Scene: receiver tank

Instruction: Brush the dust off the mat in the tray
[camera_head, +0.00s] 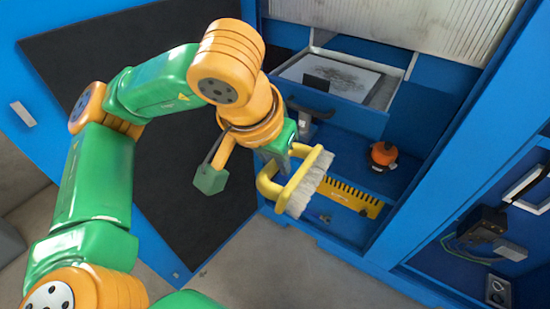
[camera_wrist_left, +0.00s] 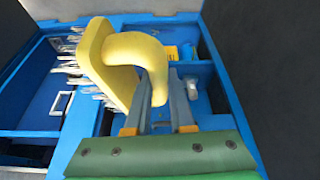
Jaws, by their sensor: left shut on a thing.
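A brush with a yellow handle and pale bristles (camera_head: 309,183) hangs in front of the blue cabinet, tilted. My left gripper (camera_head: 289,168) is shut on its yellow handle. In the left wrist view the handle (camera_wrist_left: 140,45) lies across the fingers (camera_wrist_left: 163,85), and the bristles show at the left. The tray (camera_head: 345,101) is in the upper part of the cabinet, behind and above the brush, clear of it. The mat (camera_head: 358,80) in it is pale with dark grey dust smudged on it. A small dark block-like part stands before its left side. My right gripper is not in view.
An orange and black knob-like object (camera_head: 383,154) sits on the blue shelf right of the brush. A yellow slotted strip (camera_head: 352,197) lies below it. A blue upright edge (camera_head: 440,165) bounds the right side. A dark panel (camera_head: 130,70) is at the left.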

